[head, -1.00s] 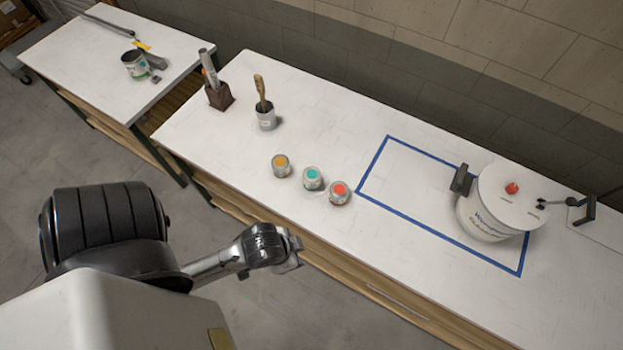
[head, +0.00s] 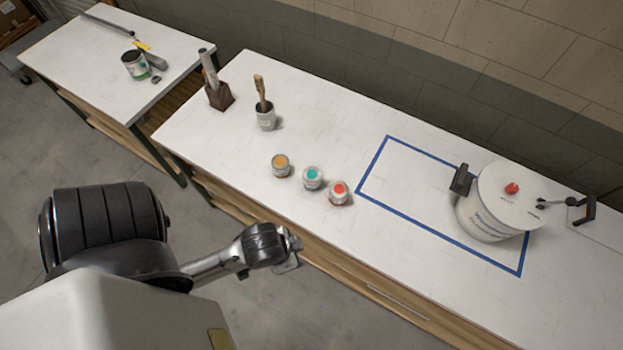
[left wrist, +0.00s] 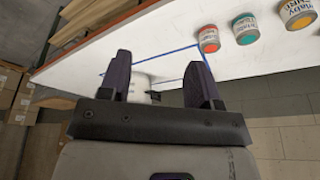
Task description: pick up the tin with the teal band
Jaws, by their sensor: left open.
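The tin with the teal band (head: 312,178) stands upright on the white bench, its top teal. It is the middle one of three small tins, between an ochre-topped tin (head: 281,165) and a red-topped tin (head: 339,193). In the left wrist view, the teal tin (left wrist: 246,28) is at the upper right, beyond the fingers, and the view appears upside down. My left gripper (head: 291,252) is off the bench's front edge, nearer my body than the tins. Its fingers (left wrist: 158,62) are spread apart with nothing between them. My right gripper is not in view.
A blue tape rectangle (head: 405,218) lies right of the tins, with a white drum (head: 487,218) partly over its right side. A brush cup (head: 266,117) and a brown block (head: 220,97) stand behind left. A side table (head: 95,65) holds a larger can (head: 136,66).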

